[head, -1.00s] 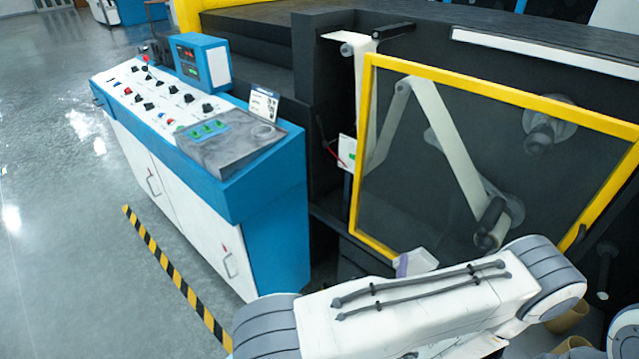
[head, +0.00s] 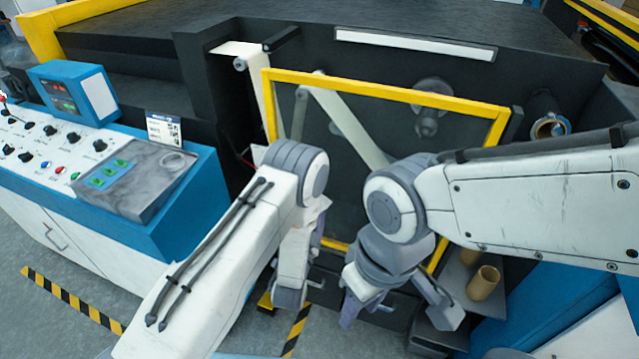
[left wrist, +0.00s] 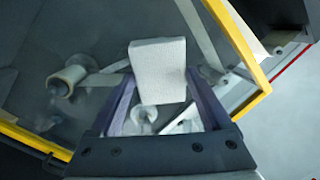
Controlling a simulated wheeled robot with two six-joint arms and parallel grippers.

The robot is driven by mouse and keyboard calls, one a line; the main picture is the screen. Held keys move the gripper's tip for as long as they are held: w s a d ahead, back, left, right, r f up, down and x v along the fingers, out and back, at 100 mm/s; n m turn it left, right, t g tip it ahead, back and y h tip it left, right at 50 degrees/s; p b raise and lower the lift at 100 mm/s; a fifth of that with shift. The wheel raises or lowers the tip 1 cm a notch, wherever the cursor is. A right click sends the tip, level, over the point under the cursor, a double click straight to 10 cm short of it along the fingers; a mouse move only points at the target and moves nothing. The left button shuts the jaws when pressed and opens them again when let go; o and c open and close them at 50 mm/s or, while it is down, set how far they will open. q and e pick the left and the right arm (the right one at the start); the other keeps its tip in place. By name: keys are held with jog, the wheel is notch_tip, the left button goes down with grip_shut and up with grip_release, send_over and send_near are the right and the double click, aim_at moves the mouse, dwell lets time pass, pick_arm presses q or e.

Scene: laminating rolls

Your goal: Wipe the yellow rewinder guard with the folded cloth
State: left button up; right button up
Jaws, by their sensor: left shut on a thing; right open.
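The yellow rewinder guard (head: 385,92) is a yellow frame around a see-through panel on the dark machine. My two arms cover its lower part in the head view. It also shows in the left wrist view (left wrist: 238,45). The white folded cloth (left wrist: 158,58) is held between the purple fingers of my left gripper (left wrist: 158,92), in front of the panel; whether it touches the panel I cannot tell. In the head view the cloth is hidden behind my left arm. My right gripper (head: 400,320) is open and empty, pointing down below the guard.
A blue and white control console (head: 170,235) with knobs stands at the left. Brown cardboard tubes (head: 484,283) stand on a dark shelf at the lower right. Rollers and a pale web (head: 345,125) lie behind the panel. Black and yellow tape (head: 72,298) marks the floor.

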aim_at(325, 199)
pick_arm(q)
jog(key=d+r+h, duration=0.1)
jog(key=w+d+r+m+h+p, duration=0.1)
jog(key=r, duration=0.1)
jog(key=d+r+m+h, duration=0.1)
jog(key=shift+w+d+r+g, duration=0.15)
jog(key=shift+w+d+g, duration=0.1)
jog(key=shift+g, duration=0.05)
jog(key=shift+w+d, duration=0.25)
jog(key=shift+w, duration=0.15)
jog(key=shift+x, duration=2.5)
pick_arm(e)
jog(key=shift+d+r, duration=0.1)
jog(key=shift+r, duration=0.8)
pick_arm(q)
jog(key=shift+b+x, duration=0.65)
jog(key=shift+x, duration=0.2)
pick_arm(e)
jog(key=shift+f, duration=0.5)
pick_arm(q)
jog(key=shift+d, duration=0.1)
